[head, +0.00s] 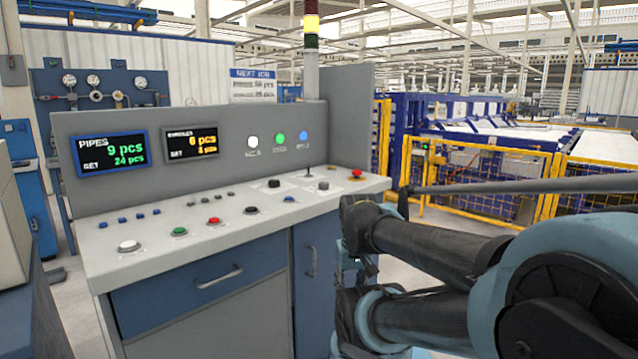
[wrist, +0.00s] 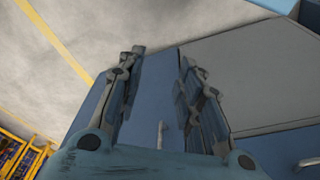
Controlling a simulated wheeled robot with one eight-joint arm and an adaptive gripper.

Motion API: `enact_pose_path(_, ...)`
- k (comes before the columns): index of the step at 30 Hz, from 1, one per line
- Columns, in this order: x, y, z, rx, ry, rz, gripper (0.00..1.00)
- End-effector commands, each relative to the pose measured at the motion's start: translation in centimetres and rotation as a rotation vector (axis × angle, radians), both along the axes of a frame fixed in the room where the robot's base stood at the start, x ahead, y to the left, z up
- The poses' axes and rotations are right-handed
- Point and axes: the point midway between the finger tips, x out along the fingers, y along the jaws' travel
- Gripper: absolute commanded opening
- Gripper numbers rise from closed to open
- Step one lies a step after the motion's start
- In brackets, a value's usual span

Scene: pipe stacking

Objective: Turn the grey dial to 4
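A small grey knob (head: 323,185) sits on the right part of the console's sloped top in the head view; it looks like the grey dial. Its pointer and numbers are too small to read. A black knob (head: 274,184) sits to its left. My gripper (wrist: 162,58) shows in the wrist view with its two fingers apart and nothing between them. It faces the blue cabinet door (wrist: 150,105) below the console top, away from the dial. The dial is not in the wrist view. In the head view my gripper cannot be made out clearly beyond my dark arm.
The console top (head: 225,238) also carries a white button (head: 129,245), a green button (head: 180,231), a red button (head: 214,220) and a red knob (head: 356,174). A pipes display (head: 110,152) reads 9 pcs, set 24. Yellow fencing (head: 480,175) stands at right.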

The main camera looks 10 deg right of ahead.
Motion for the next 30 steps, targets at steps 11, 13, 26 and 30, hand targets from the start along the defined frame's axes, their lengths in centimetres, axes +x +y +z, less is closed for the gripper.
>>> enact_pose_path(11,1.2,0.0,3.6,0.006,-0.001,-0.034,0.55)
enact_pose_path(13,2.7,0.5,5.8,0.011,0.006,-0.055,0.55)
enact_pose_path(26,14.7,0.5,19.6,0.038,0.061,-0.247,0.55)
enact_pose_path(30,19.0,0.5,23.2,0.046,0.080,-0.310,0.55)
